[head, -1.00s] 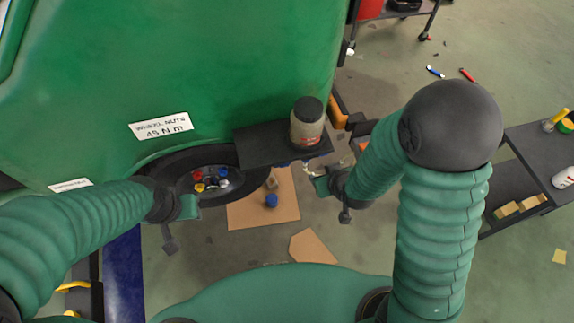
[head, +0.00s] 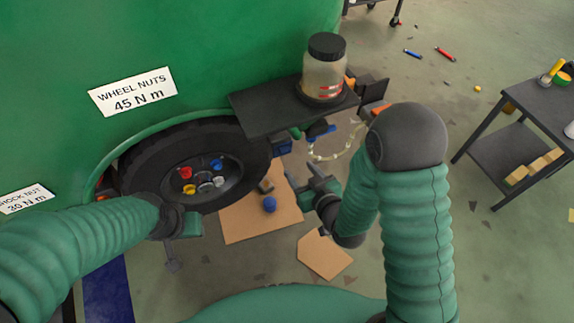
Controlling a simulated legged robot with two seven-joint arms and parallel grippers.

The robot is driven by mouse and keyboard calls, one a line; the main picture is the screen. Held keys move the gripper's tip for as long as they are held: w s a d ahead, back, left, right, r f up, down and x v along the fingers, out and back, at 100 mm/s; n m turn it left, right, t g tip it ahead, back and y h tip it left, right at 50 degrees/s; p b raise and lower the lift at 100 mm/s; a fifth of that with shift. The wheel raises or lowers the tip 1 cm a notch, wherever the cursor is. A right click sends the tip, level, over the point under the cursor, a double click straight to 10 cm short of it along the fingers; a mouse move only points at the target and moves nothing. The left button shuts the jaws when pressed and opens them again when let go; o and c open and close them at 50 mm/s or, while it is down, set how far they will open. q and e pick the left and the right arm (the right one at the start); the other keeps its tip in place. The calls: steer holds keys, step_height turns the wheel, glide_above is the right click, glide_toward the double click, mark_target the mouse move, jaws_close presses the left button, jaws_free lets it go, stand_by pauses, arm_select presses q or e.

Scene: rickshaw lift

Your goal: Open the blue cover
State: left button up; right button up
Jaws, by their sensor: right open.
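A small blue part (head: 321,131), which may be the blue cover, sits under the front of the black shelf (head: 262,112) on the green body. A darker blue block (head: 283,147) is just left of it. My right gripper (head: 307,180) is open and empty, below and apart from these blue parts, its fingers pointing up and left.
A wheel (head: 240,160) with coloured nuts is at the left. A jar (head: 325,75) with a black lid stands on the shelf. A pale chain or cord (head: 345,152) hangs close to my right gripper. Cardboard (head: 240,225) lies below; a dark cart (head: 505,145) stands right.

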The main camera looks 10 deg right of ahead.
mark_target(287, 152)
steer(key=x, duration=0.3)
steer(key=b+x, duration=0.1)
steer(key=x, duration=0.2)
steer(key=b+x, duration=0.1)
steer(key=x, duration=0.2)
steer(key=shift+w+d+f, duration=0.1)
steer(key=shift+d, duration=0.25)
steer(key=shift+w+a+f, duration=0.15)
steer(key=shift+w+a, duration=0.15)
steer(key=shift+w, duration=0.2)
steer(key=shift+d, duration=0.1)
steer(key=c, duration=0.3)
arm_select(q)
steer(key=f, duration=0.4)
steer(key=shift+d, duration=0.3)
arm_select(e)
jaws_close()
